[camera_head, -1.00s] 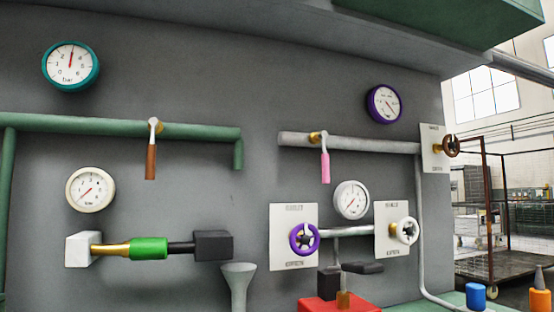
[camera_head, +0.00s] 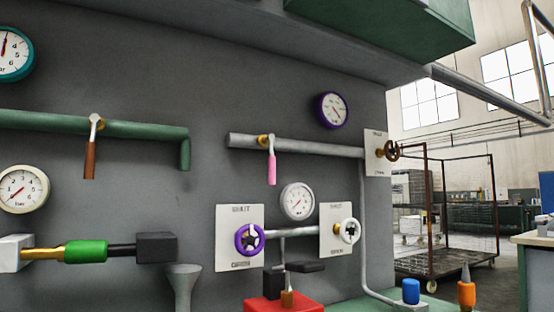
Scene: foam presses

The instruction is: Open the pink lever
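The pink lever (camera_head: 271,169) hangs straight down from a brass-coloured valve (camera_head: 264,141) on a short grey horizontal pipe (camera_head: 320,148). The lever has a pale metal upper arm and a pink handle, and it points across the pipe's line. Nothing touches it. My gripper is not in view.
A brown-handled lever (camera_head: 90,160) hangs from the green pipe (camera_head: 40,122) at left. Below the pink lever are a white gauge (camera_head: 298,201), a purple handwheel (camera_head: 249,239) and a white handwheel (camera_head: 347,231). A red block (camera_head: 300,306) with dark parts stands at the bottom.

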